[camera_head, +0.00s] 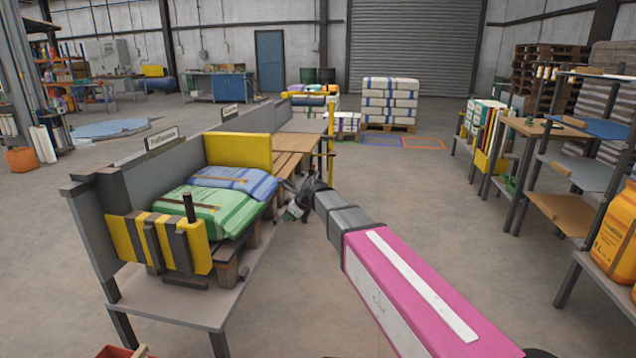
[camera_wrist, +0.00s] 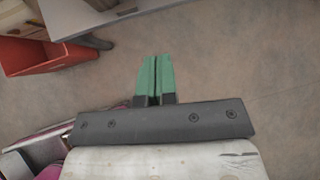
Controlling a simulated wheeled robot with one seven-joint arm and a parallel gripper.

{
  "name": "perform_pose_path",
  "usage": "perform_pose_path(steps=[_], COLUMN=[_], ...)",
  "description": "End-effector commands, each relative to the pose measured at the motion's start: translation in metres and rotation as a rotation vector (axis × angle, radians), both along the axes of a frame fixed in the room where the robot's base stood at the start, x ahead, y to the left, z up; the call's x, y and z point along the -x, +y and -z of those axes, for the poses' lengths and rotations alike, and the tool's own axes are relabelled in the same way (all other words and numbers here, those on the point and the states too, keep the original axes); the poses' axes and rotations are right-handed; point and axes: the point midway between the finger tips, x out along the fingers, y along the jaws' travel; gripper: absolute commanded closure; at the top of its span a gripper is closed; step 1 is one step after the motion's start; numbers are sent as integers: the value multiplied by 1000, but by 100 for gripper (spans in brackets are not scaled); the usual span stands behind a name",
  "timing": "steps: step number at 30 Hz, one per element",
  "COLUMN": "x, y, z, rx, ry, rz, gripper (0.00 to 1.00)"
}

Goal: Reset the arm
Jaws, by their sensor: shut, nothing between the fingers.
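My arm reaches forward from the lower right in the head view, with a pink and white link and a grey part beyond it. My gripper (camera_head: 291,212) is at its far end, just right of the bench with the sacks. In the wrist view its two green fingers (camera_wrist: 154,77) are side by side with only a thin gap line and nothing between them. Bare floor lies beneath them.
A green sack (camera_head: 205,211) and a blue sack (camera_head: 232,180) lie on the grey bench (camera_head: 172,300) at left. A red bin (camera_wrist: 40,57) shows in the wrist view. Shelves (camera_head: 585,175) stand at right. The middle floor is clear.

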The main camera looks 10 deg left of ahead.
Motion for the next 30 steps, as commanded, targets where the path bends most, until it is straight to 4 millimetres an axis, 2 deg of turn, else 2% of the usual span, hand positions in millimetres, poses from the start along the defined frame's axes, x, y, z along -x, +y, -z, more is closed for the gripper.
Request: perform_pose_path(steps=[1, 5, 11, 18, 24, 27, 30], x=[8, 23, 58, 115, 168, 188, 201], y=[-24, -86, -181, -287, -359, -383, -398], z=[12, 43, 86, 126, 149, 156, 160], rx=[47, 192, 414, 619, 705, 715, 716], ry=[-38, -154, -296, -387, -410, -411, -413], rz=[-44, -212, -528, -966, -1340, -1484, -1580], gripper=[100, 100, 100, 100, 100, 100, 100])
